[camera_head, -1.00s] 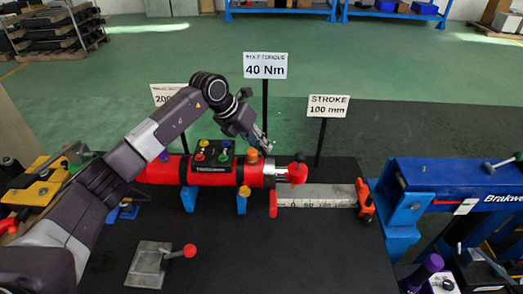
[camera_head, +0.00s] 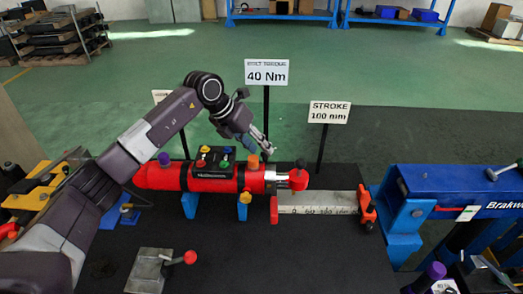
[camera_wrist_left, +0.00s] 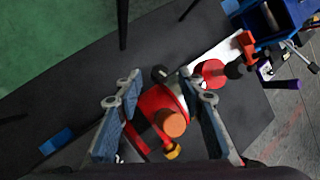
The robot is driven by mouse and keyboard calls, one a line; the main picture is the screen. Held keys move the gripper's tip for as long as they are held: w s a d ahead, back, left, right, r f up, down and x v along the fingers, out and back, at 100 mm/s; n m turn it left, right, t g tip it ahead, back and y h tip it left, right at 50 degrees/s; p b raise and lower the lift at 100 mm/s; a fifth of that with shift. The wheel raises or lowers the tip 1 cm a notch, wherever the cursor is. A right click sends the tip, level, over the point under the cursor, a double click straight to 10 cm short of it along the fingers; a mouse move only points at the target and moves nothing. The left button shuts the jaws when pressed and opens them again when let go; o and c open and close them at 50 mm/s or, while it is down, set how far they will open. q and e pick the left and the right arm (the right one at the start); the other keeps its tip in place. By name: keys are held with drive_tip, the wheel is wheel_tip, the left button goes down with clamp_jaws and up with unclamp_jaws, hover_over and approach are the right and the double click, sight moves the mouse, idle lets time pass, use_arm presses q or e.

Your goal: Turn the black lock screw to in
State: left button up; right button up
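A red cylinder (camera_head: 160,176) lies across the dark bench, with an orange knob (camera_head: 253,161) and a yellow knob (camera_head: 246,198) near its right end. In the left wrist view a small black knob (camera_wrist_left: 160,73), likely the lock screw, shows at the cylinder's far side. It appears between my left fingertips; their distance from it is unclear. In the head view the cylinder hides it. Another black knob (camera_head: 301,163) tops the red rod end (camera_head: 298,181). My left gripper (camera_head: 266,146) is open above and behind the cylinder's right end. My right gripper is not in view.
A scale plate (camera_head: 318,199) extends right of the cylinder towards a blue beam (camera_head: 450,185). The 40 Nm sign (camera_head: 267,72) and the stroke sign (camera_head: 328,112) stand on posts behind. A red-knobbed lever (camera_head: 190,257) is in front. The front bench middle is clear.

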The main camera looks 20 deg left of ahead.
use_arm(q)
drive_tip(key=v, duration=0.9)
drive_tip(key=shift+s+a+r, duration=0.15)
drive_tip(key=shift+r, duration=0.2)
drive_tip(key=shift+f, duration=0.1)
